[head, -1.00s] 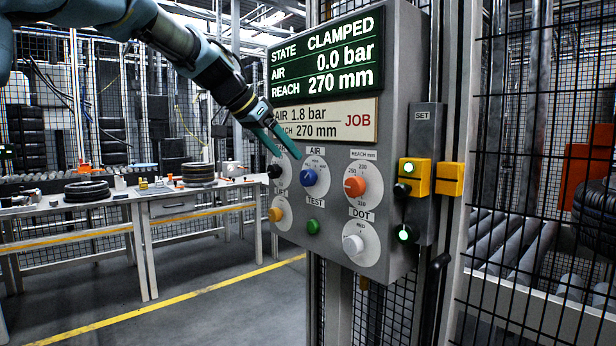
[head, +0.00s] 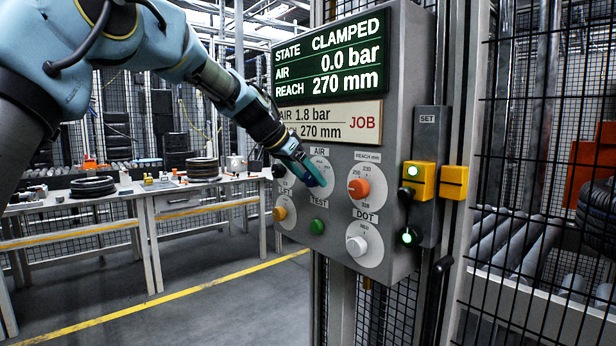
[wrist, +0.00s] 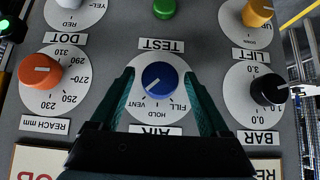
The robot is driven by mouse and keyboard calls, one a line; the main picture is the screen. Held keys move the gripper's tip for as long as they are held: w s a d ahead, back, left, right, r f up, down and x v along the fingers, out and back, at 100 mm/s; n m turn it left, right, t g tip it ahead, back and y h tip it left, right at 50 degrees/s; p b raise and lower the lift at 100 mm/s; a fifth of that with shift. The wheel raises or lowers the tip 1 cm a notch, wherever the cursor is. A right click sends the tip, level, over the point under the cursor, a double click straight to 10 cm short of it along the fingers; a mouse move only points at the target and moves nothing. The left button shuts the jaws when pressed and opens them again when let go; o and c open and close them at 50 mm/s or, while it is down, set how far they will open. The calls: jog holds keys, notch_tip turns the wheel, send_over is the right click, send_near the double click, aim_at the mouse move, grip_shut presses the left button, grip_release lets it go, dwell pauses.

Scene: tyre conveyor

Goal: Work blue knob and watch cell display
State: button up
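The blue knob (wrist: 160,78) sits on the white AIR dial in the wrist view, its white mark toward VENT. My gripper (wrist: 159,72) is open, one teal finger on each side of the knob, with gaps visible. In the head view my gripper (head: 314,178) is at the AIR dial and largely hides the knob. The cell display (head: 330,58) reads STATE CLAMPED, AIR 0.0 bar, REACH 270 mm. The job card (head: 335,122) below reads 1.8 bar and 270 mm, its left edge partly covered by my arm.
Around the AIR dial are the orange reach knob (wrist: 40,70), black BAR knob (wrist: 268,90), yellow LIFT knob (wrist: 257,12) and green TEST button (wrist: 164,8). A white DOT knob (head: 356,246) and yellow switch blocks (head: 419,180) are nearby. Mesh fencing stands right.

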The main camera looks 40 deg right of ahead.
grip_shut()
dwell(0.4)
jog(key=shift+g, duration=0.3)
jog(key=g, duration=0.1)
jog(key=n+g+p, duration=0.1)
jog(key=shift+w+n+g+p, duration=0.3)
jog(key=n+g+p, duration=0.2)
jog(key=g, duration=0.2)
jog(key=shift+w+f, duration=0.1)
jog(key=shift+w, duration=0.05)
jog(key=n+g, duration=0.1)
jog(key=n+g+h, duration=0.1)
jog(key=g, duration=0.1)
jog(key=shift+f+n+h, duration=0.25)
jog(key=shift+n+h, duration=0.05)
jog(key=shift+n, duration=0.1)
jog(key=shift+f+n+g+h+b, duration=0.1)
jog(key=shift+n+g+h+b, duration=0.5)
jog(key=shift+n+g, duration=0.65)
jog(key=shift+g, duration=0.25)
